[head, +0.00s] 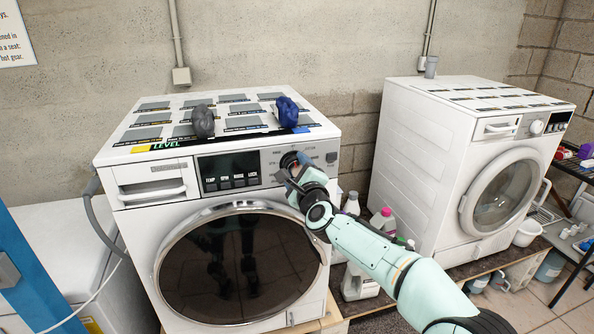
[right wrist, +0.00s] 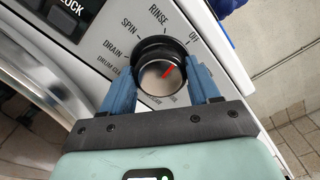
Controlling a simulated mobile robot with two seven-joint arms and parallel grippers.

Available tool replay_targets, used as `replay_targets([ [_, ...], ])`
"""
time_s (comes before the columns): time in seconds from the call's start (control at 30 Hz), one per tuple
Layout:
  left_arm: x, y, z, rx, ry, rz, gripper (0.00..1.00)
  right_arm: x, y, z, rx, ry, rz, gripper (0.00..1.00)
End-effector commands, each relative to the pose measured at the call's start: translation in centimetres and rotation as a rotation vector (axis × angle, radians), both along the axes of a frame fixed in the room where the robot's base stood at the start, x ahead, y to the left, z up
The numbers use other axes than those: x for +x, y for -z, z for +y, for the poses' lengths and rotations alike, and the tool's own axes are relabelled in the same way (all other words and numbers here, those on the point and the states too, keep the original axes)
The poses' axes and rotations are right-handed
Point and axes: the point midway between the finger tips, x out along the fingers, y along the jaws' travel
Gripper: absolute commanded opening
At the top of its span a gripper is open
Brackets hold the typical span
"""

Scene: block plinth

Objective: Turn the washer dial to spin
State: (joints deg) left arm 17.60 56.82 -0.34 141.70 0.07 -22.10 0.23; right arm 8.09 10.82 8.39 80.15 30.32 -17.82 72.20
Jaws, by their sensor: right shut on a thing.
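The front-left washer (head: 215,135) has a round dial (head: 289,160) at the right of its control panel. In the right wrist view the dial (right wrist: 161,76) is black with a grey face and a red pointer line. The red line points up and right, towards the OFF label (right wrist: 193,39). The SPIN label (right wrist: 129,29) is at the dial's upper left, with RINSE (right wrist: 158,14) between them. My right gripper (head: 292,168) is shut on the dial, with one blue finger at each side. My left gripper is out of view.
A grey lump (head: 203,121) and a blue lump (head: 286,112) sit on the washer top. Bottles (head: 382,222) stand between this washer and a second white machine (head: 440,165) at the right. My right arm reaches in from the lower right.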

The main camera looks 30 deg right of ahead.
Motion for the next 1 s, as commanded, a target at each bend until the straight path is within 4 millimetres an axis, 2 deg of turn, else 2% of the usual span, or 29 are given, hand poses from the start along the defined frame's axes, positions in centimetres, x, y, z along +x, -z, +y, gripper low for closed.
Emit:
replay_targets([
  [1.0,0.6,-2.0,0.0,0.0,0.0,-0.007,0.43,0.0,0.1,0.1,-0.915,-0.001,0.22,0.3],
])
